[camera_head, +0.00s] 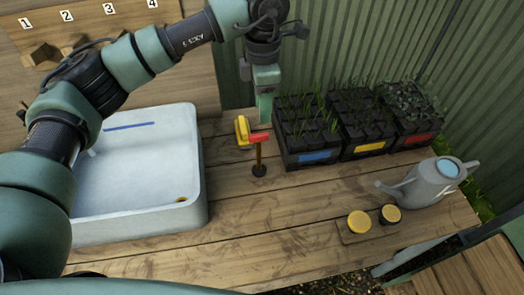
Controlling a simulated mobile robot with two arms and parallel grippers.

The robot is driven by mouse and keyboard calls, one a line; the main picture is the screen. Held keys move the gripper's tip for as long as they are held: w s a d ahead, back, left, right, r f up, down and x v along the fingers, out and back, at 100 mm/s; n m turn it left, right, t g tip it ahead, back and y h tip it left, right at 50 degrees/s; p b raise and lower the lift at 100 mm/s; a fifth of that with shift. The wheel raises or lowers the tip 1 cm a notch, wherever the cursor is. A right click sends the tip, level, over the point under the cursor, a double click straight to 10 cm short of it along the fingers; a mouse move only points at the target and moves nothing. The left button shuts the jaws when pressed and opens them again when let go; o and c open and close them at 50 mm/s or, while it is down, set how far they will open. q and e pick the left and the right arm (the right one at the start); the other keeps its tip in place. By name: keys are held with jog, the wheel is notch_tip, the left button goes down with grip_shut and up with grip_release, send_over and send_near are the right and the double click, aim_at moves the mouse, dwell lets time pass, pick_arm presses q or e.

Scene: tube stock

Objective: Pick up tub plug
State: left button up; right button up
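What looks like the tub plug (258,156) has a red crossbar handle, a thin stem and a round black foot. It stands upright on the wooden bench, just right of the white tub (203,170). My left gripper (264,122) points down just above and behind the red handle. I see it edge-on, so its finger gap is hidden, and I cannot tell whether it touches the handle. A small brass-coloured ring, perhaps the drain (181,200), shows in the tub's near right corner. My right gripper is not in view.
A yellow object (242,131) is close left of the handle. Black seedling trays (308,153) stand to the right. A grey watering can (428,188) and two yellow-topped round items (359,221) are farther right. The bench front (270,235) is clear.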

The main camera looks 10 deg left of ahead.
aim_at(259, 140)
pick_arm(q)
jog(key=f, duration=0.4)
jog(key=f+b, duration=0.1)
jog(key=f, duration=0.3)
jog(key=s+a+f+b, duration=0.1)
jog(key=f, duration=0.4)
jog(key=shift+s, duration=0.1)
jog(key=shift+d+f, duration=0.1)
jog(key=shift+f, duration=0.2)
grip_shut()
dwell(1.0)
